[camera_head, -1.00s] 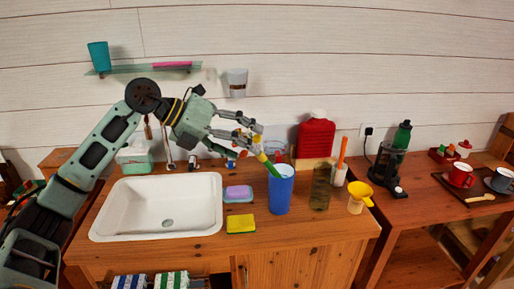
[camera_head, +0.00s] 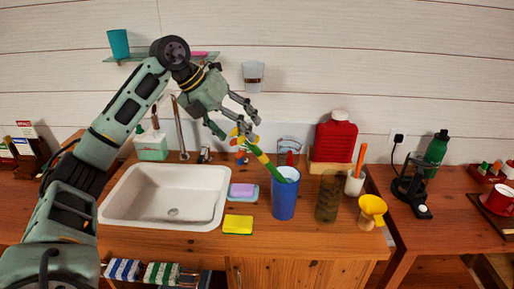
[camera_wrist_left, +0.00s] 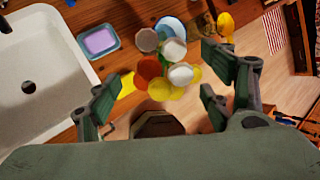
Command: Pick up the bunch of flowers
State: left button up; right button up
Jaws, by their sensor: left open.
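The bunch of flowers has a green stem (camera_head: 268,164) standing in a blue cup (camera_head: 285,199) and leaning left out of it. In the left wrist view its orange, white and yellow heads (camera_wrist_left: 165,72) form a cluster between my fingers. My left gripper (camera_head: 240,124) is open above and left of the cup, its fingers close to the flower heads. In the left wrist view the open fingers (camera_wrist_left: 160,93) stand on both sides of the cluster. I cannot tell whether they touch it. My right gripper is in neither view.
A white sink (camera_head: 160,195) lies left of the cup, with a purple soap (camera_head: 243,190) and yellow sponge (camera_head: 238,224) between. A brown glass (camera_head: 327,198), yellow funnel (camera_head: 372,207) and red canister (camera_head: 336,143) crowd its right and back.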

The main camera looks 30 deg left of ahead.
aim_at(247, 142)
pick_arm(q)
jog(key=x, duration=0.2)
jog(key=shift+w+d+f, duration=0.1)
jog(key=shift+d+f, duration=0.1)
jog(key=shift+f, duration=0.1)
jog(key=shift+p+x, duration=0.35)
jog(key=shift+x, duration=0.8)
jog(key=shift+w+d, duration=0.15)
jog(key=shift+w, duration=0.1)
jog(key=shift+s, duration=0.1)
jog(key=c, duration=1.1)
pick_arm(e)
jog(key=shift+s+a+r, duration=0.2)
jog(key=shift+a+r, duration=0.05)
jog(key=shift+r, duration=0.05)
pick_arm(q)
jog(key=shift+c, duration=1)
